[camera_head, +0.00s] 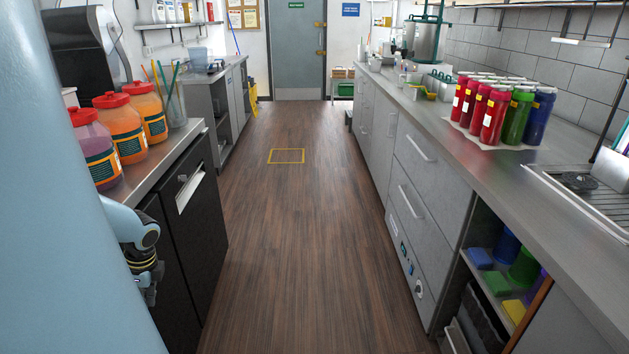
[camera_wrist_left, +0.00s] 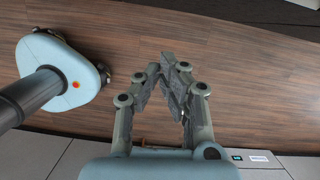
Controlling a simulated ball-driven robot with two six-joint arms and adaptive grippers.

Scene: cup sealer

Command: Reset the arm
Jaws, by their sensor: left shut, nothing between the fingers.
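My left gripper (camera_head: 150,288) shows at the left of the head view, hanging low beside the black cabinet front, partly hidden behind a large light-blue part of my own body. In the left wrist view its fingers (camera_wrist_left: 168,68) come together at the tips, shut with nothing between them, over the wooden floor (camera_wrist_left: 230,70). My own base and dark column show at the left of that view. My right gripper is not in view.
A left counter (camera_head: 192,138) holds orange and purple jars (camera_head: 122,128) with red lids. The right counter (camera_head: 465,165) carries red, green and blue bottles (camera_head: 495,115). An open shelf (camera_head: 505,300) is below. The wooden aisle (camera_head: 300,220) between is clear, up to a grey door (camera_head: 298,50).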

